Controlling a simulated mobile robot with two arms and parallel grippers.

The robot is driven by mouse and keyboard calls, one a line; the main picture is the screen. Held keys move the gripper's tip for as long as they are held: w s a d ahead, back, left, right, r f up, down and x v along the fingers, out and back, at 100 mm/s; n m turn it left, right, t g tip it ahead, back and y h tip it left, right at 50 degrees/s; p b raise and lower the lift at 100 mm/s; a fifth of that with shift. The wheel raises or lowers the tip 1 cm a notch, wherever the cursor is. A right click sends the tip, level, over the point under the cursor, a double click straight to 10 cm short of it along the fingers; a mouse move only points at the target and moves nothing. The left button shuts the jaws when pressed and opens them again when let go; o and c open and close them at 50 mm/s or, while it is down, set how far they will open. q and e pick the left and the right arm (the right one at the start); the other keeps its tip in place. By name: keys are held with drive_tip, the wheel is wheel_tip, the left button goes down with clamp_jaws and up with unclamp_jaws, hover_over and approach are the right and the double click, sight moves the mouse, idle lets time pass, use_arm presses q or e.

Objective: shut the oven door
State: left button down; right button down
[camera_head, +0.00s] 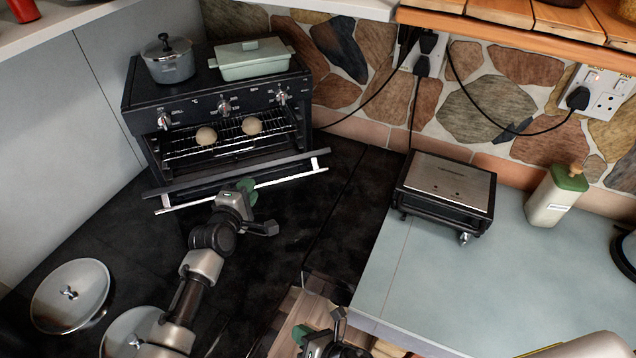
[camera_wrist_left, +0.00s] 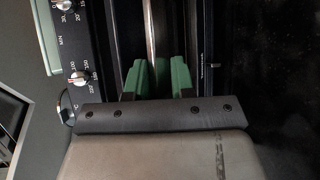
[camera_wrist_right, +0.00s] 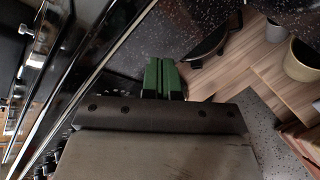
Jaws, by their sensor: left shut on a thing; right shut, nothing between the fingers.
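The black toaster oven (camera_head: 190,120) stands at the back left, its front facing me. Its door (camera_head: 205,183) is partly open, tilted outward below the cavity, with a bright bar handle (camera_head: 295,178) along its outer edge. My left gripper (camera_head: 246,190) is at the middle of this handle. In the left wrist view its green fingers (camera_wrist_left: 157,80) stand on either side of the bar (camera_wrist_left: 151,30). My right gripper (camera_head: 303,334) is low at the bottom of the head view, away from the oven. In the right wrist view its green fingers (camera_wrist_right: 163,78) are together and empty.
Two round buns (camera_head: 228,131) lie on the oven rack. A pot (camera_head: 168,60) and a pale green dish (camera_head: 252,58) stand on top. A grill (camera_head: 447,192) and a bottle (camera_head: 556,195) stand on the grey counter (camera_head: 440,275) at right. Lids (camera_head: 70,296) lie at lower left.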

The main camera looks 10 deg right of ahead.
use_arm(q)
drive_tip(key=shift+w+r, duration=0.1)
use_arm(e)
drive_tip(key=w+d+r+n+t+h, duration=0.2)
drive_tip(key=w+d+r+t, duration=0.15)
drive_tip(key=w+r, duration=0.45)
drive_tip(key=t+h, duration=0.3)
drive_tip(key=h, duration=0.1)
approach(314, 170)
drive_tip(key=w+f, duration=0.4)
drive_tip(key=shift+w+a+r, duration=0.3)
drive_tip(key=shift+w+r, duration=0.1)
drive_tip(key=shift+w, duration=0.25)
drive_tip(key=shift+w+a+r, duration=0.35)
drive_tip(key=shift+w+r, duration=0.05)
drive_tip(key=shift+w, duration=0.2)
use_arm(q)
drive_tip(key=shift+d, duration=0.1)
use_arm(e)
drive_tip(key=shift+w+r, duration=0.45)
drive_tip(key=shift+r, duration=0.35)
use_arm(q)
drive_tip(key=c, duration=1.3)
unclamp_jaws()
drive_tip(key=shift+f, duration=0.2)
drive_tip(key=shift+c, duration=0.2)
drive_tip(key=shift+o, duration=0.7)
